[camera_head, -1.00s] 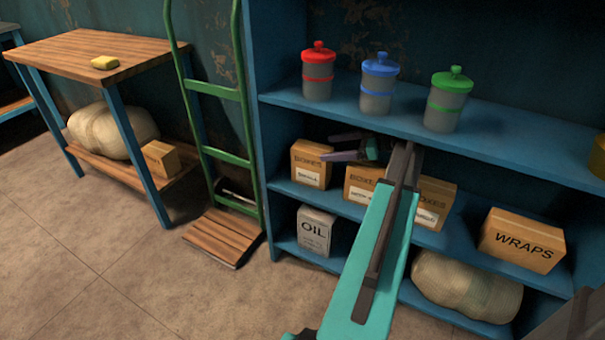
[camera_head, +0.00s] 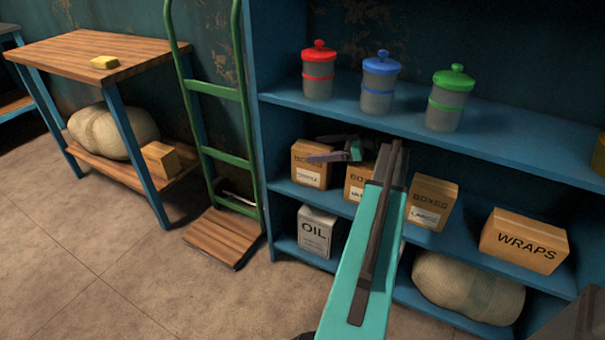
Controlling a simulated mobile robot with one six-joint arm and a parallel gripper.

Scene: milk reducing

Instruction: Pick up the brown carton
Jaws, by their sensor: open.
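Several brown cartons stand on the middle shelf. The left one (camera_head: 309,174) is marked BOXES with a white label. A second one (camera_head: 357,184) is partly hidden behind my arm. A third one (camera_head: 432,203), also marked BOXES, stands right of the arm. A wider one (camera_head: 523,240) is marked WRAPS. My gripper (camera_head: 313,148) is open and empty, its fingers pointing left. It overlaps the top right of the left carton in this view. I cannot tell whether it touches it.
The upper blue shelf (camera_head: 500,135) is above the gripper and bears red-lidded (camera_head: 318,75), blue-lidded (camera_head: 380,80) and green-lidded (camera_head: 448,100) jars. An oil can (camera_head: 316,233) and a sack (camera_head: 465,288) are below. A green hand truck (camera_head: 215,155) stands left of the shelf.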

